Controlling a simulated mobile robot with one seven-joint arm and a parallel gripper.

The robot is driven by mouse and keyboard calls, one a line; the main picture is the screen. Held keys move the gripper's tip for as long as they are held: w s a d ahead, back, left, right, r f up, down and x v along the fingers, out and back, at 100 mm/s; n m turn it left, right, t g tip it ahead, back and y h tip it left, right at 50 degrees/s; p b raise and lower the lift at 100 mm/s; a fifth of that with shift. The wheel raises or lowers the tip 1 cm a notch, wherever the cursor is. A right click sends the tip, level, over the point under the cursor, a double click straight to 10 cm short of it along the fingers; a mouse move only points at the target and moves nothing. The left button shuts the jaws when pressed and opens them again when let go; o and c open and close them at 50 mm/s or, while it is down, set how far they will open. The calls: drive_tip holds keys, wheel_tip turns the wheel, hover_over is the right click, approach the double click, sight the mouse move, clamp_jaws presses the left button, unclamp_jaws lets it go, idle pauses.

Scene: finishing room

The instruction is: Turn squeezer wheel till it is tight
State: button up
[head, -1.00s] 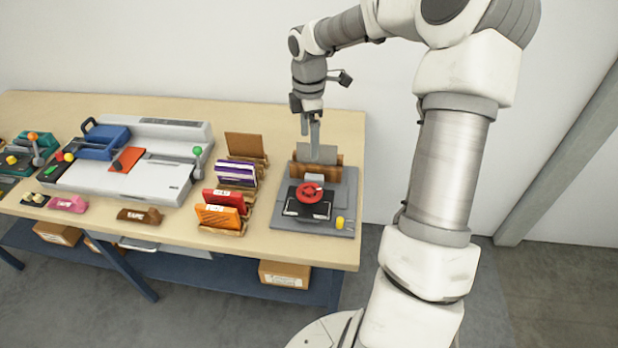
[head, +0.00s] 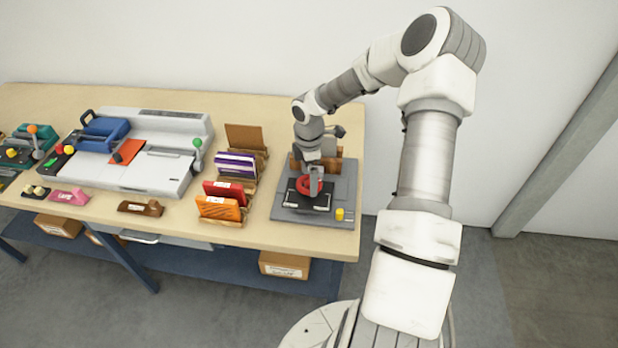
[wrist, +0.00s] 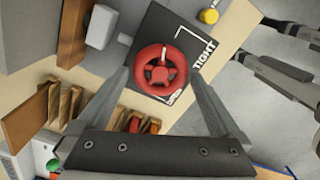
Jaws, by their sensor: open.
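The squeezer wheel is a red handwheel (wrist: 160,73) with a star-shaped hub and a pale mark on its rim. It sits on a black plate (wrist: 199,35) with white lettering, in which "TIGHT" is legible in the wrist view. In the head view the wheel (head: 304,187) is partly hidden behind my gripper. My gripper (head: 314,190) points down over the wheel. In the wrist view my gripper (wrist: 158,85) is open, one finger on each side of the wheel. I cannot tell whether the fingers touch the rim.
The grey base (head: 283,213) carries a yellow knob (head: 339,214) at its front right. Racks of red and orange books (head: 220,208) stand close on the left. A large white machine (head: 125,172) lies further left on the wooden table (head: 180,234).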

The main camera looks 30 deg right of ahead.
drive_tip(key=shift+f, duration=0.5)
drive_tip(key=c, duration=1)
idle(0.4)
drive_tip(key=o, duration=1)
drive_tip(key=shift+r, duration=0.15)
wheel_tip(320, 180, up, 17)
drive_tip(key=shift+r, duration=0.15)
